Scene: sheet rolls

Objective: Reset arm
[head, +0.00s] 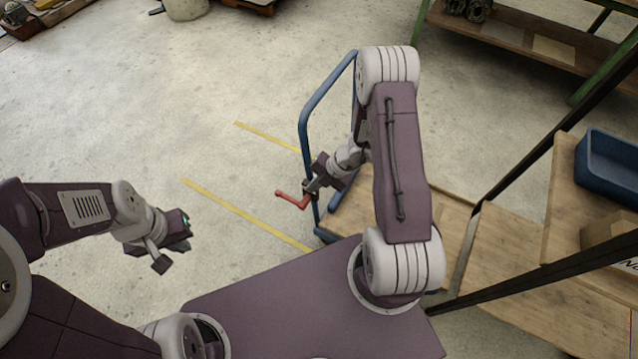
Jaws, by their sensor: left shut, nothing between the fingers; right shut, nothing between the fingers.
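My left gripper (184,240) hangs over the bare floor at the left, at the end of my bent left arm. It looks shut and holds nothing. My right gripper (309,189) is shut and empty, in front of the blue trolley's handle bar (318,95). A red crank-shaped part (291,200) shows right beside its fingertips. I cannot tell whether the two touch or what the red part is fixed to. My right arm hides part of the trolley.
A wooden bench (500,255) with a blue bin (610,168) and a cardboard box (612,232) stands at the right, crossed by dark posts. A green-framed shelf (520,40) is at the top right. Yellow lines (240,212) mark the floor. Open floor lies left and ahead.

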